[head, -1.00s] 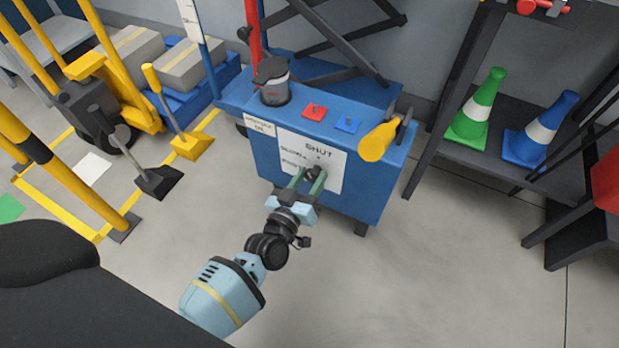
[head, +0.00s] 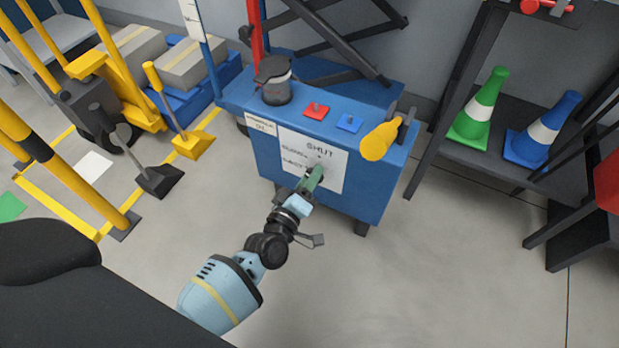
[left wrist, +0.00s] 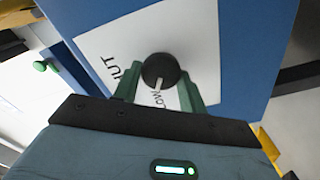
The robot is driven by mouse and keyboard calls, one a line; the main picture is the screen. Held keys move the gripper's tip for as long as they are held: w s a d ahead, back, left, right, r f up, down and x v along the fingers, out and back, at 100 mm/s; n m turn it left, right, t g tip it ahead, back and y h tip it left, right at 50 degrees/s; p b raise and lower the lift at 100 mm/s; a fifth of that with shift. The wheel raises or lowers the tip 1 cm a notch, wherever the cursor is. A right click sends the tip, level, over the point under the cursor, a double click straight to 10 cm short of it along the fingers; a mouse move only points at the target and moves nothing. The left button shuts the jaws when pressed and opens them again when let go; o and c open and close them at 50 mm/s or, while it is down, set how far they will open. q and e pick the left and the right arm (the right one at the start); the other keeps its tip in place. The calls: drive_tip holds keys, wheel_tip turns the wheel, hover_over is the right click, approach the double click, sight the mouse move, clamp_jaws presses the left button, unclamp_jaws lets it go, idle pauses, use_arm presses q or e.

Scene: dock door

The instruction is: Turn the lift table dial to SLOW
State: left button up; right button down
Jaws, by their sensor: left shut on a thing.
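The dial is a round black knob (left wrist: 160,68) on a white label panel, seen in the left wrist view. Its white pointer mark faces the partly hidden letters "LOW". The letters "UT" show to the left. In the head view the panel (head: 335,176) is on the front of the blue lift table unit (head: 375,190), with "SHUT" at its top and smaller words at its left. My left gripper (head: 314,179) is shut on the dial, with its green fingers (left wrist: 160,92) on either side of it. The dial is mostly hidden in the head view. My right gripper is not in view.
A red button (head: 316,110), a blue button (head: 349,122), a dark-lidded grey canister (head: 276,88) and a yellow handle (head: 379,141) are on the unit. A shelf with a green cone (head: 478,112) and a blue cone (head: 543,130) stands right. The floor in front is clear.

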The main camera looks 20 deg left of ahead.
use_arm(q)
drive_tip(key=shift+f, duration=0.1)
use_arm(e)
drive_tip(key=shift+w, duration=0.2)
use_arm(q)
drive_tip(key=o, duration=0.9)
drive_tip(key=shift+o, duration=0.2)
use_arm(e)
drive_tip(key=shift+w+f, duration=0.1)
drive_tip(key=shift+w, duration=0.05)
use_arm(q)
drive_tip(key=shift+s, duration=0.1)
drive_tip(key=s+p, duration=0.2)
drive_tip(key=s, duration=0.5)
drive_tip(key=shift+s, duration=0.35)
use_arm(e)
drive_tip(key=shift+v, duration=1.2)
use_arm(q)
drive_tip(key=shift+a, duration=0.1)
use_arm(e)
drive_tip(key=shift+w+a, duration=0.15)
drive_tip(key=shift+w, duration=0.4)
